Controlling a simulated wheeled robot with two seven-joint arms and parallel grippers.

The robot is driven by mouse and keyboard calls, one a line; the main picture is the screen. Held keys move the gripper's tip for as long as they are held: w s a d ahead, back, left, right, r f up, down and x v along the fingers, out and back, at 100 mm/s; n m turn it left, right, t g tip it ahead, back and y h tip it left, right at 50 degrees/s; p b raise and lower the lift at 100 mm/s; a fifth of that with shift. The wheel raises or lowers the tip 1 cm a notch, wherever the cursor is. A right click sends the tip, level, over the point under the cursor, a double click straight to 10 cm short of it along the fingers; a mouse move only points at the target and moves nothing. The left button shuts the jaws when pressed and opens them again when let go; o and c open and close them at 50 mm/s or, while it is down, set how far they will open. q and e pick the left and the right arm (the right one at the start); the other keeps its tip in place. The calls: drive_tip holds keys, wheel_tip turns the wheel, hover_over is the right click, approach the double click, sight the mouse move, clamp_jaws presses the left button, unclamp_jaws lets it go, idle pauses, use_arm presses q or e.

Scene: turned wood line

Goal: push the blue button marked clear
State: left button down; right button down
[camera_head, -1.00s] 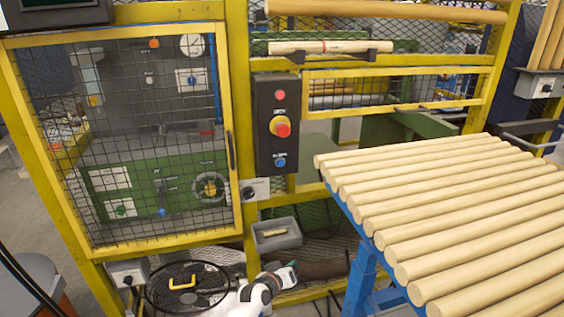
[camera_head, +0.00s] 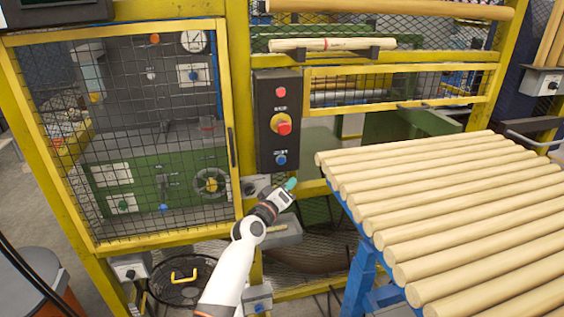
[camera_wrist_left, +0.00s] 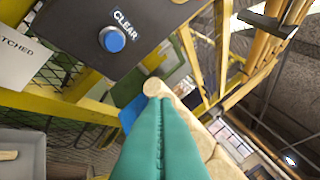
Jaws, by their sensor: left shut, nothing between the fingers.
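The blue button (camera_head: 280,160) sits at the bottom of a black control box (camera_head: 267,142) on the yellow frame. In the left wrist view the blue button (camera_wrist_left: 114,41) shows at the upper left, with the word CLEAR above it. My left gripper (camera_head: 291,184) has teal fingers and is just below and slightly right of the button, apart from it. In the left wrist view the fingers of my left gripper (camera_wrist_left: 162,105) are shut with nothing between them. My right gripper is in neither view.
A red button (camera_head: 280,92) and a red knob on yellow (camera_head: 283,126) sit above the blue button. A grey tray (camera_head: 284,232) hangs below. Turned wooden rods (camera_head: 450,205) lie on a blue stand at right. A mesh door (camera_head: 130,130) is at left.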

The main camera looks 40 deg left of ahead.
sight(282, 161)
use_arm(q)
drive_tip(key=w+a+b, duration=0.5)
drive_tip(key=a+b, duration=0.1)
drive_tip(key=shift+w+a+b, duration=0.35)
drive_tip(key=shift+w+b, duration=0.05)
idle(2.0)
drive_tip(key=shift+w+a+b, duration=0.25)
drive_tip(key=shift+a+b, duration=0.05)
drive_tip(key=shift+b, duration=0.15)
